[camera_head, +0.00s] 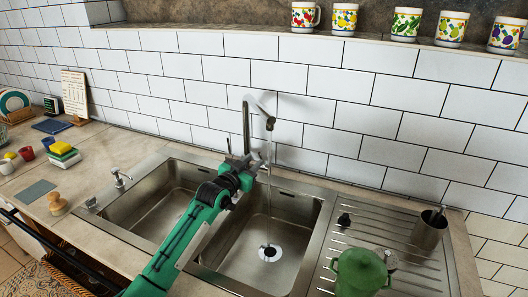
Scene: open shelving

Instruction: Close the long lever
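The tall metal faucet (247,125) stands behind the sink, and its spout bends over to the right. A thin stream of water (269,165) runs from the spout into the right basin. A thin upright piece (228,145) just left of the faucet's post may be the long lever; its lower part is hidden. My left gripper (247,163) is at the faucet's base, in front of the post. The fingers are small and overlap the faucet, so I cannot tell whether they touch the lever or are open.
The sink has a left basin (155,208), a right basin (285,215) and a ribbed drainboard (415,265) with a metal cup (429,231). A small soap pump (121,179) stands at the left rim. Several patterned mugs line the ledge above. Sponges (62,152) lie far left.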

